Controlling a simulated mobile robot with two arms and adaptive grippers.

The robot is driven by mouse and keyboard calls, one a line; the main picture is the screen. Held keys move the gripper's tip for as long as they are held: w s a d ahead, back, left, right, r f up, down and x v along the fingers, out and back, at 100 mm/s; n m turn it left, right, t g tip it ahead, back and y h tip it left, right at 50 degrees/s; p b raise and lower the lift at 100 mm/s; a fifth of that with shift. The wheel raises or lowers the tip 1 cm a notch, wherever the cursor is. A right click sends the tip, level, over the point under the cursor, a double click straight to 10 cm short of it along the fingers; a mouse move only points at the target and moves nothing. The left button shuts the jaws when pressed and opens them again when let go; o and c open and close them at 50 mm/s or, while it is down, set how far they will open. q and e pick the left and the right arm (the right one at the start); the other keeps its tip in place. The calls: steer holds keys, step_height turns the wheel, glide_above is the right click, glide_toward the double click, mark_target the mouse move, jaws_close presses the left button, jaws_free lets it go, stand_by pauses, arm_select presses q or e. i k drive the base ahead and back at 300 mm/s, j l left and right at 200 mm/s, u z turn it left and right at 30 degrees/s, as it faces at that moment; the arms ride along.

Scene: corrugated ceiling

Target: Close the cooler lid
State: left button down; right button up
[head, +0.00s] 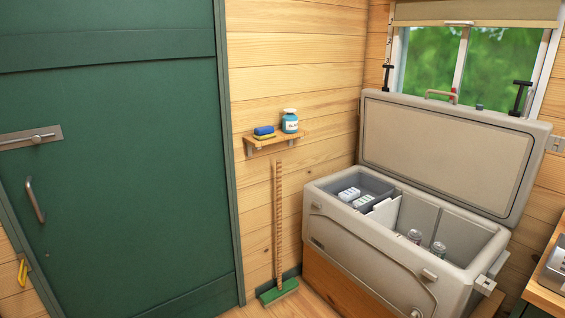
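The cooler (352,233) is a beige chest on a wooden base, at the right of the head view. Its lid (442,150) stands open, tilted up and back toward the window, with a handle on its top edge. Inside are a grey tray (375,188) with white packs (349,194), a white divider (384,212), and two jars or cans (414,237) at the bottom. Black T-shaped latches (521,97) stick up at the lid's far edge. Neither of my grippers is in view.
A green door (120,160) fills the left. A broom (279,240) leans on the wall left of the cooler. A wooden counter (547,293) stands at the lower right edge. Bare floor shows beside the broom.

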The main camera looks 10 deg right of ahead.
mark_target(486, 164)
steer(key=i+z, duration=0.3)
steer(key=i, duration=0.2)
steer(key=i+j+z, duration=0.15)
steer(key=i+z, duration=0.2)
steer(key=i, duration=0.15)
